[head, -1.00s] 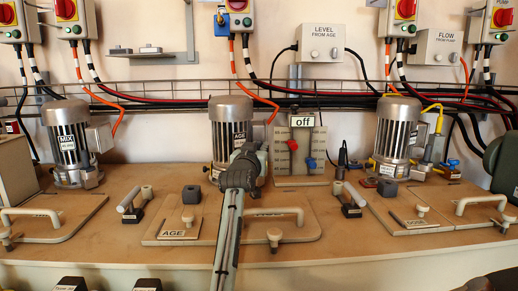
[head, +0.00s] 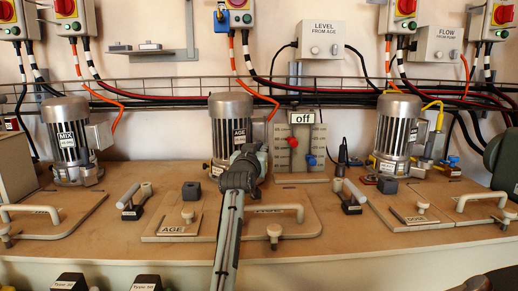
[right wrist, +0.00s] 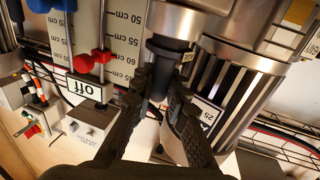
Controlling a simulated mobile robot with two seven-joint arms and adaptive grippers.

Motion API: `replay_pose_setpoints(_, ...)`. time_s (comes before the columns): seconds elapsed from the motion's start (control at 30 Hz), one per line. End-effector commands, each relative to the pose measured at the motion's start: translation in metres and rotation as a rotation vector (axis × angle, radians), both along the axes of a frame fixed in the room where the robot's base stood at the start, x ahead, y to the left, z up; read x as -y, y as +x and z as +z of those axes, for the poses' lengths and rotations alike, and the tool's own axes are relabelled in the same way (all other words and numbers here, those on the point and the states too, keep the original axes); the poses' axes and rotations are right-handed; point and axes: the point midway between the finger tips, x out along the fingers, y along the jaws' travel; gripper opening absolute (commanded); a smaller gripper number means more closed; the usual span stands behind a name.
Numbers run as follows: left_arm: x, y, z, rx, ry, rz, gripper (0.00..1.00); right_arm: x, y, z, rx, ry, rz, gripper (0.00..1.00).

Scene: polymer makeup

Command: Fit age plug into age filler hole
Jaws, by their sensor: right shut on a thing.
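My right gripper (head: 250,152) is raised in front of the AGE motor (head: 230,118) in the head view. In the right wrist view, its dark fingers (right wrist: 160,90) are shut on a dark, round plug-like piece (right wrist: 158,78) with a grey cylindrical part (right wrist: 168,17) beyond it. I cannot read a label on this piece. The AGE plate (head: 176,228), with a small knob, lies on the bench left of my right forearm, and a dark block (head: 191,190) stands behind it. I cannot make out an open filler hole. My left gripper is out of view.
The level gauge with its "off" sign (head: 303,118) stands close right of my gripper. The MIX motor (head: 70,140) is at the left and another motor (head: 395,135) at the right. A hatch handle (head: 275,210) rises beside my forearm. Cables and a wire rack run behind.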

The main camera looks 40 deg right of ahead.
Motion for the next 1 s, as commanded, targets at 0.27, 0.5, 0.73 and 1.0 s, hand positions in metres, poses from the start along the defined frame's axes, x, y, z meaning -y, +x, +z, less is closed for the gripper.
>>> replay_pose_setpoints(0.27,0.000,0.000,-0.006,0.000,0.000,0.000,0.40,0.000,0.000,-0.008,0.000,0.000,0.000,0.00)
replay_pose_setpoints(0.5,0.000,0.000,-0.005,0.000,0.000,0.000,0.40,0.000,0.000,-0.009,-0.002,0.001,0.000,0.39)
replay_pose_setpoints(0.73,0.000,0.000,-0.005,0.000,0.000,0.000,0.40,0.000,0.000,-0.011,-0.005,0.003,0.000,0.39)
replay_pose_setpoints(1.0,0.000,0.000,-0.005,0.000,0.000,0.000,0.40,-0.019,-0.013,-0.012,-0.005,0.006,0.001,0.39)
